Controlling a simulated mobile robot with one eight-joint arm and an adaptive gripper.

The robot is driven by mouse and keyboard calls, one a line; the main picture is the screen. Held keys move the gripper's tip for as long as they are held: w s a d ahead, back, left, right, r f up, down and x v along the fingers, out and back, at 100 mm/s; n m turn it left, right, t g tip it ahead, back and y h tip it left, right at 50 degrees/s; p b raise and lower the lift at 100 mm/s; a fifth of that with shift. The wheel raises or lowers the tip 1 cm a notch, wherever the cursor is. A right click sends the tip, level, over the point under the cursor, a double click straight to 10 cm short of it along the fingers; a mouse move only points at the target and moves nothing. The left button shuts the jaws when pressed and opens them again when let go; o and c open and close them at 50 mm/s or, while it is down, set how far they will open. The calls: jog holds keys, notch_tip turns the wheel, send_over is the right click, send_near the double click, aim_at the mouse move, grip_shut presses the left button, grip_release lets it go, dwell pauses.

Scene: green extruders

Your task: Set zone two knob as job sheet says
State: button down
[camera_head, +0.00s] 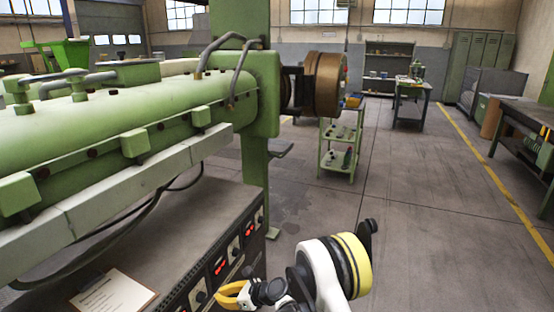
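The control panel (226,262) runs along the front of the machine's base, seen at a steep angle. It carries red lit displays, with one display (220,267) near a dark knob (201,297) and another knob (234,251) farther along. The zone labels and knob settings are too small to read. The job sheet (113,294) lies on a clipboard on the base's top, its text unreadable. My gripper (228,294), with yellow fingers, is in front of the panel, right of the nearer knob. I cannot tell whether it touches the panel, and its finger gap is unclear.
The green extruder barrel (130,120) runs above the panel, with a large round head (326,84) at its end. A green shelf cart (341,145) stands beyond. The floor (430,220) to the right is clear up to a workbench (530,118).

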jog(key=shift+a, duration=3.3)
jog(key=shift+w+d+f, duration=0.1)
jog(key=shift+f, duration=0.2)
jog(key=shift+w+d, duration=0.3)
jog(key=shift+w, duration=0.5)
jog(key=shift+r, duration=0.1)
jog(key=shift+w+r, duration=0.1)
jog(key=shift+r, duration=0.15)
send_near(199, 289)
jog(key=f, duration=0.3)
jog(key=shift+d, duration=0.3)
